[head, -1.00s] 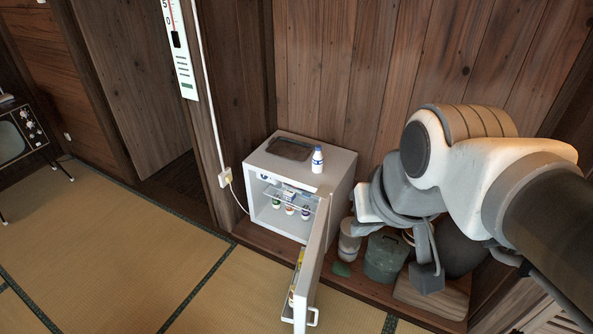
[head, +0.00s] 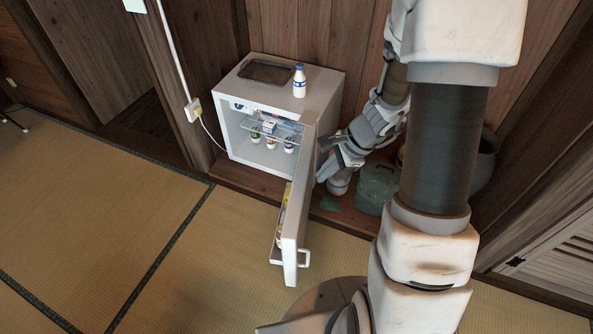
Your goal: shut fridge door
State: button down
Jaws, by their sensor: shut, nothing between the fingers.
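A small white fridge (head: 318,108) stands against the wooden wall. Its door (head: 294,222) is wide open, swung out toward me and seen nearly edge-on, with a handle (head: 304,258) low on its outer face. The open inside (head: 238,138) shows a wire shelf, and items also sit in the door's inner racks. My gripper (head: 325,170) is shut and empty. It is just right of the door, beside its outer face near the hinge side; whether it touches the door I cannot tell.
A white and blue bottle (head: 299,82) and a dark tray (head: 266,72) are on the fridge top. A grey-green bucket (head: 375,190) and other containers stand right of the fridge. A cord (head: 212,135) runs to a wall outlet. The tatami (head: 110,210) at left is clear.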

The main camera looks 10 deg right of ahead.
aim_at(297, 206)
jog(key=s+d+f+m+b, duration=0.1)
jog(key=d+f+m+b, duration=0.15)
jog(key=f, duration=0.55)
jog(key=s+d+f+m+b, duration=0.1)
jog(key=f+m, duration=0.2)
jog(key=f, duration=0.4)
jog(key=w+a+f+b, duration=0.3)
jog(key=a+f, duration=0.3)
jog(key=f, duration=0.2)
jog(key=shift+a+f+g+b, duration=0.3)
jog(key=shift+b, duration=0.35)
jog(key=shift+a, duration=0.15)
